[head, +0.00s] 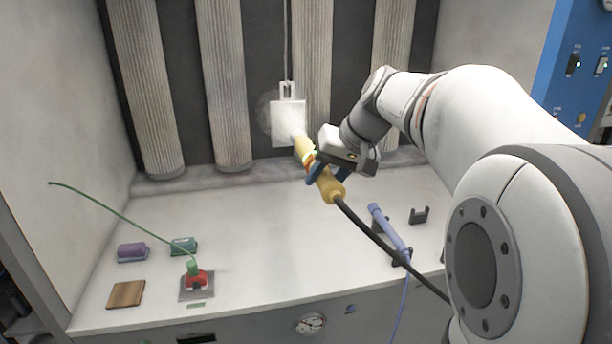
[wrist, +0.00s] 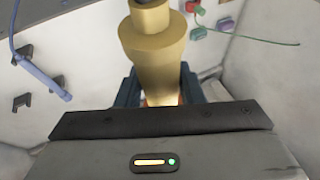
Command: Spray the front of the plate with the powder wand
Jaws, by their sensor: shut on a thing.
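The plate (head: 283,128) is a pale rectangle hanging upright from a hook on a thin line in front of the back wall. A faint whitish haze surrounds it, mostly at its left side. The yellow powder wand (head: 331,186) is in my gripper (head: 313,167), tilted with its tip up and left at the plate's right part in the head view. Whether tip and plate touch cannot be told. The wand's rear end also shows large in the wrist view (wrist: 153,45), between the blue fingers. A black hose (head: 385,245) trails from it. The plate is not seen in the wrist view.
A blue-violet wand (head: 390,230) rests in a holder on the right of the bench, near an empty black cradle (head: 419,215). Purple (head: 132,252) and teal (head: 183,246) blocks, a red-and-green fitting (head: 196,278) and a wooden block (head: 126,294) are at left. Ribbed columns (head: 228,90) line the back.

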